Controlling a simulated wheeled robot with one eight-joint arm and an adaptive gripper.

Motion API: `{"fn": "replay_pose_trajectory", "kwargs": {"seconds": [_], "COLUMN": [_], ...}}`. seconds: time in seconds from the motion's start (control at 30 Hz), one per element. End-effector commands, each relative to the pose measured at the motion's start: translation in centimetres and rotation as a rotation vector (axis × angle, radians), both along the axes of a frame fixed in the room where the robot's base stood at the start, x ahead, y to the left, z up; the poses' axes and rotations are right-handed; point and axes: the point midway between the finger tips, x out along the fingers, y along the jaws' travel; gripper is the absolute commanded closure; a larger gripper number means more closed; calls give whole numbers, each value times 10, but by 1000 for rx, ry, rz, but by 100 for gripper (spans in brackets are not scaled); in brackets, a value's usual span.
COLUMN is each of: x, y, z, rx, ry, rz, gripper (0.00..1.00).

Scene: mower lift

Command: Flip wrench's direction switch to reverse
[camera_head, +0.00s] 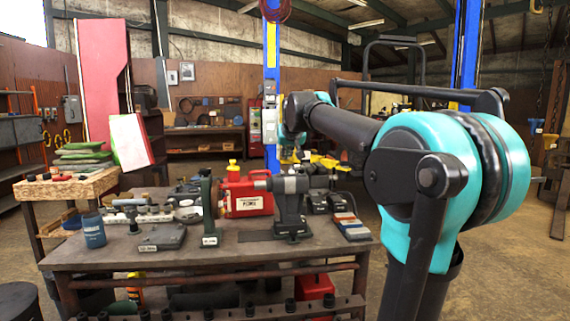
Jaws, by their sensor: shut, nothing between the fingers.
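A dark grey power tool that looks like the wrench (290,200) stands upright on the workbench (230,257). Its nose points left and its handle runs down to a wide base. The direction switch is too small to make out. A slim dark green tool (207,210) stands upright to its left, also on a wide base. My arm reaches from the right foreground to above and behind the wrench. My gripper cannot be made out; the arm's far end is hidden or too small behind the wrench.
A red can (246,196) stands close behind the wrench's left side. A stack of small boxes (352,227) sits at the right edge. The bench front between is fairly clear.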

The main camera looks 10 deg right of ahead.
Motion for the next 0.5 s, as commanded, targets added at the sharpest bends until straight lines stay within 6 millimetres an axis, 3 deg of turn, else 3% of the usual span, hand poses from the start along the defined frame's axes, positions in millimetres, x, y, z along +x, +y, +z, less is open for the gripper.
{"fn": "replay_pose_trajectory", "kwargs": {"seconds": [0.2, 0.5], "x": [-35, -53], "y": [0, 0], "z": [23, 35], "rx": [-1, -1], "ry": [0, 0], "rz": [1, 1], "gripper": [100, 100]}}
